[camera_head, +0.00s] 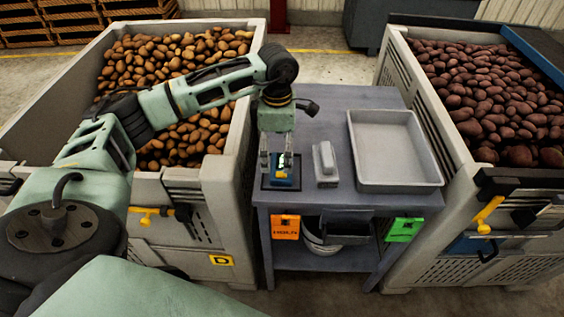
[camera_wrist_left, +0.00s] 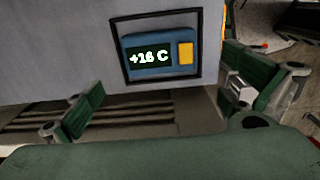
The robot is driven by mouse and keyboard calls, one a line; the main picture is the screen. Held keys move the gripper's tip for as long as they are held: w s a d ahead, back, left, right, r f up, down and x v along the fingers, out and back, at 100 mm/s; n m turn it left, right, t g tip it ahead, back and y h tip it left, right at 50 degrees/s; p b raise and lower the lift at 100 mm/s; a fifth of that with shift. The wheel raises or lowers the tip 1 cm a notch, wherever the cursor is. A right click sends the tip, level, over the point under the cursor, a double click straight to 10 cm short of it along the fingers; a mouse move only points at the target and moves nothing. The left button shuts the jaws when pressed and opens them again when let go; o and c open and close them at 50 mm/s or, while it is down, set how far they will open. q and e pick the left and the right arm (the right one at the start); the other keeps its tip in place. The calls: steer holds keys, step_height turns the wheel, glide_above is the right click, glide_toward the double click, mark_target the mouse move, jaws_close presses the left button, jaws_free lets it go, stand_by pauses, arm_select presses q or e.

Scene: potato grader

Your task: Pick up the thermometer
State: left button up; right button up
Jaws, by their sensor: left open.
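The thermometer (camera_head: 283,177) is a small blue block with a dark display and a yellow part. It lies inside a dark square outline on the left front of the grey table (camera_head: 325,207). In the left wrist view the thermometer (camera_wrist_left: 158,57) reads "+16 C". My left gripper (camera_head: 277,163) points down over it, with its fingers apart and partly in front of it in the head view. In the left wrist view the open fingers of the left gripper (camera_wrist_left: 165,95) hold nothing between them. My right gripper does not show.
A grey block (camera_head: 325,163) and an empty grey tray (camera_head: 395,150) stand to the right on the table. Large potato bins (camera_head: 217,185) flank it left and right (camera_head: 440,150). An orange tag (camera_head: 286,227) and a green tag (camera_head: 404,230) hang at the front.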

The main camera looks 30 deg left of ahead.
mark_target(279, 165)
arm_select(q)
step_height(279, 165, down, 3)
steer(key=shift+s+d+f+p, duration=0.1)
steer(key=shift+f+p, duration=0.05)
steer(key=shift+p, duration=0.55)
step_height(279, 165, down, 2)
steer(key=shift+f, duration=0.45)
steer(key=shift+c, duration=0.5)
steer(key=c, duration=1.1)
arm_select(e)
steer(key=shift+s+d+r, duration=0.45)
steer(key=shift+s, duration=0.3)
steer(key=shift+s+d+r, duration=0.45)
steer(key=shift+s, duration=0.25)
